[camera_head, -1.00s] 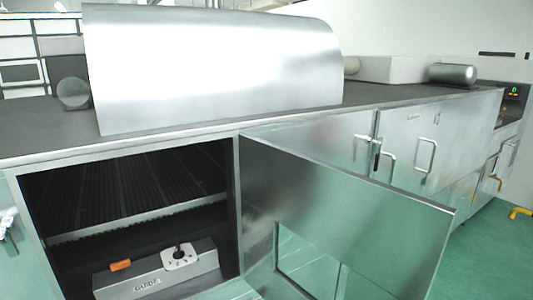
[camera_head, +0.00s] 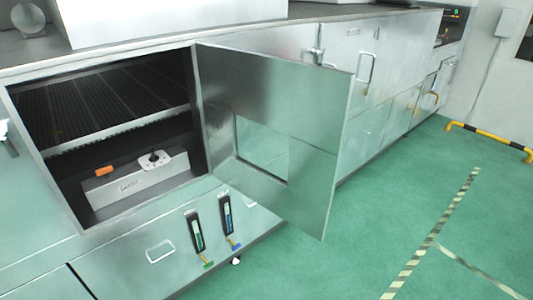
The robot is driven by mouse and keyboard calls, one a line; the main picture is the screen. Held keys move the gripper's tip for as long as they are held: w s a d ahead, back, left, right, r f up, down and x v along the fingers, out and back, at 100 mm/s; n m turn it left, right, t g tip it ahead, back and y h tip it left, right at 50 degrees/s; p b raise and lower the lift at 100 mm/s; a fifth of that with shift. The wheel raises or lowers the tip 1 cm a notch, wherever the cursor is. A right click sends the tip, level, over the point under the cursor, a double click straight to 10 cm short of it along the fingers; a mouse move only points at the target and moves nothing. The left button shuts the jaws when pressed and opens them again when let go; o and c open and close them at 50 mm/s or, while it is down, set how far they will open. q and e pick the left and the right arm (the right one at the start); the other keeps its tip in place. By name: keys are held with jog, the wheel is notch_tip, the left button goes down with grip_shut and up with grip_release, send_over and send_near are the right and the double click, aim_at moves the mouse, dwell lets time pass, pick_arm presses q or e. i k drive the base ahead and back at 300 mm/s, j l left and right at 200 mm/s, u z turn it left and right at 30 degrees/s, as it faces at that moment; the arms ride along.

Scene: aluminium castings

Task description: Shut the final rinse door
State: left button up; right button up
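The final rinse door (camera_head: 318,130) stands wide open in the head view. It is a metal panel with a window, hinged at the right edge of a dark compartment (camera_head: 110,95), and it sticks out over the floor. Inside the compartment are a ribbed rack and, below it, a grey box (camera_head: 135,184) with a knob and an orange part. No gripper is clearly in view. A small white shape at the left edge is too cut off to identify.
Closed cabinet doors with handles (camera_head: 366,72) continue to the right. Below the compartment are a drawer handle (camera_head: 160,251) and two gauges (camera_head: 227,213). Green floor (camera_head: 400,200) with striped tape is free at the right. A yellow-black rail (camera_head: 490,139) stands further back.

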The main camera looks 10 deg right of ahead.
aim_at(309, 104)
jog(key=u, duration=1.7)
jog(key=l, duration=0.55)
jog(key=k+l+u, duration=0.1)
jog(key=l, duration=1.05)
jog(key=k+l+u, duration=0.1)
jog(key=l, duration=0.45)
jog(key=k+l, duration=0.1)
jog(key=l, duration=0.45)
jog(key=k+l+u, duration=0.1)
jog(key=l, duration=0.45)
jog(key=k+l, duration=0.1)
jog(key=l, duration=0.45)
